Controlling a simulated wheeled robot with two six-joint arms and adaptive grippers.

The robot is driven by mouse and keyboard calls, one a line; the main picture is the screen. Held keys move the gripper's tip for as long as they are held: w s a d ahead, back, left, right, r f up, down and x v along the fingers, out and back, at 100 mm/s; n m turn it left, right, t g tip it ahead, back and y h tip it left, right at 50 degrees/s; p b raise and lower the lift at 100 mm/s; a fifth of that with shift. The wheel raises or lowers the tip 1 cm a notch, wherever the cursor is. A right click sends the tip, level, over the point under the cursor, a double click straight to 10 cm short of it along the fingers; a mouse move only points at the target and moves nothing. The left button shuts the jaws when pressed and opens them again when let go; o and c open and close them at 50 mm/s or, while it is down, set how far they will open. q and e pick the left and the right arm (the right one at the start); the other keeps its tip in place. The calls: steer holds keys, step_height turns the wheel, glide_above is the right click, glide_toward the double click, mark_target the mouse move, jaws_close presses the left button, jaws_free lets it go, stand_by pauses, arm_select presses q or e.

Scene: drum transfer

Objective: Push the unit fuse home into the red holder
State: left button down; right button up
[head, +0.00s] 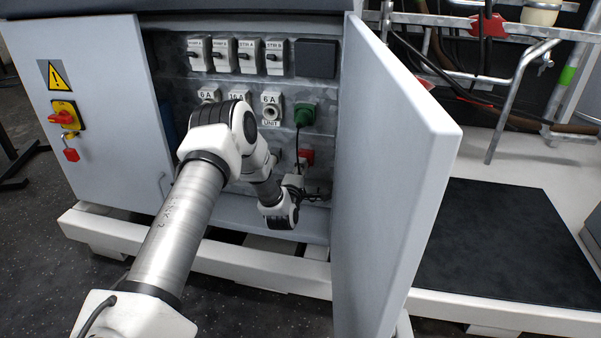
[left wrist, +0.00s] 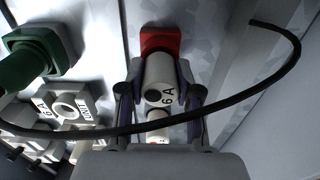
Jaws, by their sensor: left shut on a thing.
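The white unit fuse (left wrist: 160,75), marked 6 A, is between the two fingers of my left gripper (left wrist: 158,98) in the left wrist view. The gripper is shut on it. The fuse's far end lines up with the red holder (left wrist: 160,42) and appears to meet it; I cannot tell how deep it sits. In the head view the red holder (head: 307,157) shows on the cabinet's back panel, just beyond my left gripper (head: 296,178), which is partly hidden by its own wrist. My right gripper is not in view.
A green holder (head: 304,115) sits above the red one, beside the UNIT socket (head: 270,110). A dark cable (left wrist: 240,102) crosses in front of my left gripper. The open cabinet door (head: 390,170) stands close on the right. A black mat (head: 505,240) lies beyond it.

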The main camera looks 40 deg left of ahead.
arm_select(q)
steer(key=shift+w+a, duration=0.1)
steer(key=shift+w, duration=0.15)
steer(key=c, duration=0.7)
jaws_free()
steer(key=v, duration=1.2)
